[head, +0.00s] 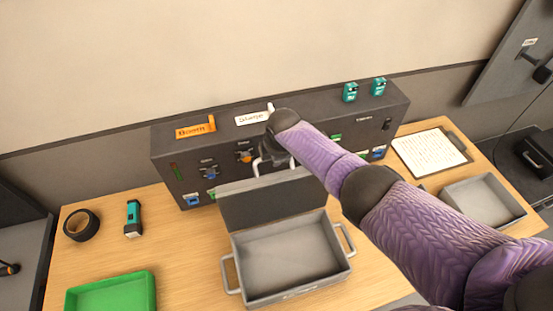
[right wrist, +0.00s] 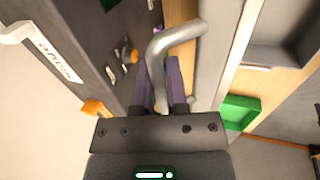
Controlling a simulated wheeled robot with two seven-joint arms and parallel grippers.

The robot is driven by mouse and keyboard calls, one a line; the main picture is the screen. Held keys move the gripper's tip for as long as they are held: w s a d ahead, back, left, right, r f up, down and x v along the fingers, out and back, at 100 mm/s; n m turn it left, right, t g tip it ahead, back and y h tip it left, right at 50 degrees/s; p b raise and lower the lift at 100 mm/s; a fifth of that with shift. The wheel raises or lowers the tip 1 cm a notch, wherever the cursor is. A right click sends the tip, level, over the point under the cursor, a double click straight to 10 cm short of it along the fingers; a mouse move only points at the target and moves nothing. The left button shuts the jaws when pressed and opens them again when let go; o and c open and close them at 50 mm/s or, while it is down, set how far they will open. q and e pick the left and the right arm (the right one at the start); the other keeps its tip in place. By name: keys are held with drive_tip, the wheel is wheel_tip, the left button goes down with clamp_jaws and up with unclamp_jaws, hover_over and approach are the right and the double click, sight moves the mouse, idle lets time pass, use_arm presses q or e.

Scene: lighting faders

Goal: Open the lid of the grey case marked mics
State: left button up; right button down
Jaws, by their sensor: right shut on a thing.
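The grey case (head: 332,273) stands on the table with its lid (head: 275,208) raised at the back. Its inside shows and looks empty. Lettering on the front is too small to read. A pale bar handle (head: 258,165) sits at the lid's top edge. The handle also shows in the right wrist view (right wrist: 180,35). My right gripper (right wrist: 163,65) is shut on this handle. In the head view my purple right arm hides part of the gripper. My left gripper is in neither view.
The dark fader panel (head: 160,152) stands right behind the lid, with labels on top. A green tray (head: 112,293), tape roll (head: 81,225) and torch (head: 133,218) lie left. A grey tray (head: 512,207) and clipboard (head: 462,146) lie right.

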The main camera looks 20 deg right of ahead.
drive_tip(key=shift+a+r, duration=0.1)
idle(0.4)
drive_tip(key=c, duration=0.7)
unclamp_jaws()
drive_tip(key=shift+o, duration=0.2)
